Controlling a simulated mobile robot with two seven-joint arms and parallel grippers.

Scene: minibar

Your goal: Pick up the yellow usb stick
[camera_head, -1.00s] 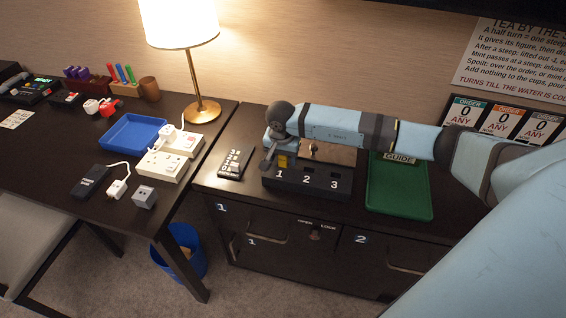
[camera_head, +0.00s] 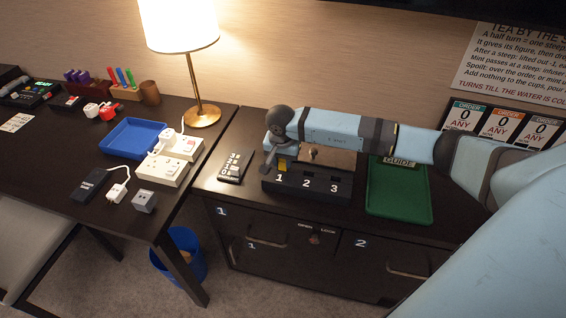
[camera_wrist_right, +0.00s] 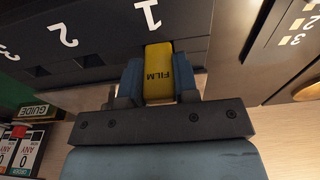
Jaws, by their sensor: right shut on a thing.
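The yellow usb stick (camera_wrist_right: 158,72), marked FILM, shows in the right wrist view between the two blue fingers of my right gripper (camera_wrist_right: 160,82). The fingers are shut on its sides. Its far end meets the black block (camera_wrist_right: 100,42) by the number 1; I cannot tell whether it is still in a slot. My left gripper is not in view.
A dark keypad-like panel (camera_head: 235,166) lies to the left. A lamp (camera_head: 199,95) stands on the left desk, beside a power strip (camera_head: 168,167).

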